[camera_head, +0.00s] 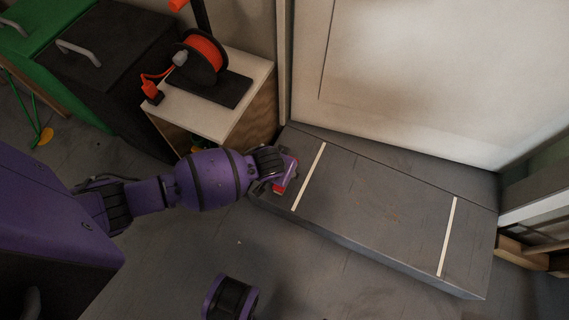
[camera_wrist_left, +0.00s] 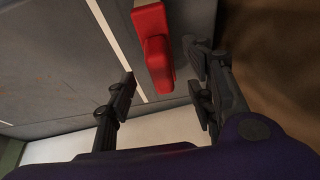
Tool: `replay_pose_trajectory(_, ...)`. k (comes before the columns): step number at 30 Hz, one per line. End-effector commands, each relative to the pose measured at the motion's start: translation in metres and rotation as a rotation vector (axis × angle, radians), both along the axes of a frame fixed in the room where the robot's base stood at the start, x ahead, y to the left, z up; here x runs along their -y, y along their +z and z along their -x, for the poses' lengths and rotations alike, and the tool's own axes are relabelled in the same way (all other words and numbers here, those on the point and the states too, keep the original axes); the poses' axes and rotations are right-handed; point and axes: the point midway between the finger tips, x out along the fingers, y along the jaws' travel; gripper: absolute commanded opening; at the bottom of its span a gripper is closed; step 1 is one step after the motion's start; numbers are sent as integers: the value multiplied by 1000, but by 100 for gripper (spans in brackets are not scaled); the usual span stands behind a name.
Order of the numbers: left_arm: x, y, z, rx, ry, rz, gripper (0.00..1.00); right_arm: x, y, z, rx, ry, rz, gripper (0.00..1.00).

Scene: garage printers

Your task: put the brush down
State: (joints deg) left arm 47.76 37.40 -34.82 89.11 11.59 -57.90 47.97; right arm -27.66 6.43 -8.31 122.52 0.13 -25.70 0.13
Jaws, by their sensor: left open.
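The red brush (camera_wrist_left: 154,50) lies on the grey step, between the two fingers of my left gripper (camera_wrist_left: 160,78) in the left wrist view. The gripper is open, with a gap between each finger and the brush. In the head view, my left gripper (camera_head: 272,182) is at the left end of the step and hides most of the brush; only a bit of red (camera_head: 280,188) shows there. I cannot tell the brush's bristle side. My right gripper is not in view.
The grey step (camera_head: 370,215) has two pale stripes and is clear to the right of the brush. A white door (camera_head: 420,70) stands behind it. A small cabinet (camera_head: 245,92) with an orange cable reel (camera_head: 203,52) stands at the back left, near my left arm.

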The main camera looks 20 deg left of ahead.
Motion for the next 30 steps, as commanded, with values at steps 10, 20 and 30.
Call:
replay_pose_trajectory(10,0,43,17,1,1,0,49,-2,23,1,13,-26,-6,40)
replay_pose_trajectory(20,0,43,18,0,1,0,49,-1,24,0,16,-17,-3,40)
replay_pose_trajectory(30,0,43,18,-1,1,0,49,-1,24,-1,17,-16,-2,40)
